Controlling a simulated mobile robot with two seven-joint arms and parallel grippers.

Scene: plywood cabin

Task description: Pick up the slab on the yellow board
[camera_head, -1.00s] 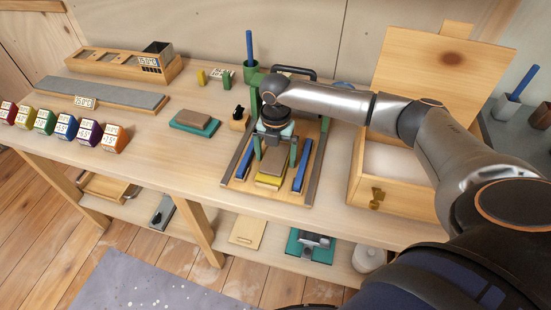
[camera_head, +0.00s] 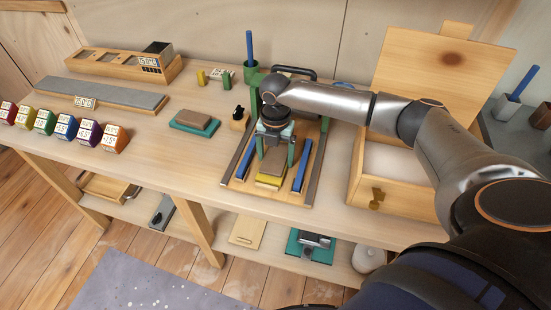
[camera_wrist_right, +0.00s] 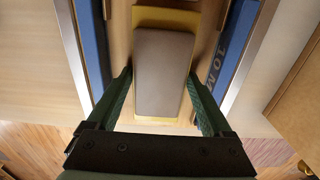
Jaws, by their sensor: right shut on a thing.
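The slab (camera_head: 274,162) is a grey-brown block lying flat on the yellow board (camera_head: 268,181), in the middle of a wooden fixture on the bench. In the right wrist view the slab (camera_wrist_right: 163,72) lies lengthwise between my fingers, with the yellow board (camera_wrist_right: 166,18) showing beyond its far end. My right gripper (camera_head: 276,152) reaches down from above with its green fingers on both sides of the slab, shut on it. The slab still appears to rest on the board. My left gripper is in neither view.
Blue bars (camera_head: 245,166) and (camera_head: 300,172) and metal rails flank the slab closely. A second slab on a teal board (camera_head: 194,123) lies to the left. An open wooden box (camera_head: 397,193) stands close on the right.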

